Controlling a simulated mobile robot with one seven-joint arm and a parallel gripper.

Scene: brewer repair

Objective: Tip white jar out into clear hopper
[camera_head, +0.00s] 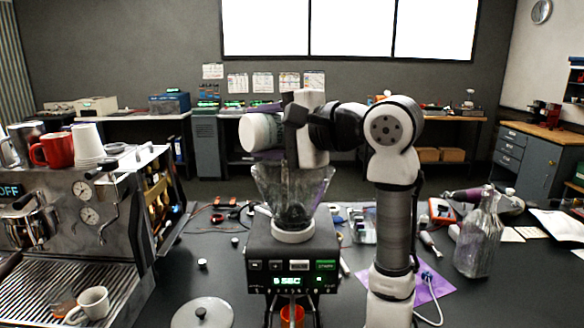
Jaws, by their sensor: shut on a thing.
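The white jar (259,132) is held tilted onto its side above the clear hopper, its open end or base facing left. My gripper (290,122) is shut on the jar at its right side. The clear hopper (293,195) is a flared, see-through funnel on top of the black grinder (293,262), which has a lit display. The jar is above and a little left of the hopper, apart from it. Dark matter shows inside the hopper, but I cannot tell what it is. The jar's inside is hidden.
A steel espresso machine (85,215) with a red mug (51,150) and stacked white cups (88,144) stands left. A clear glass bottle (480,235) stands right. A round lid (202,313) lies in front. Tools and cables clutter the table behind the grinder.

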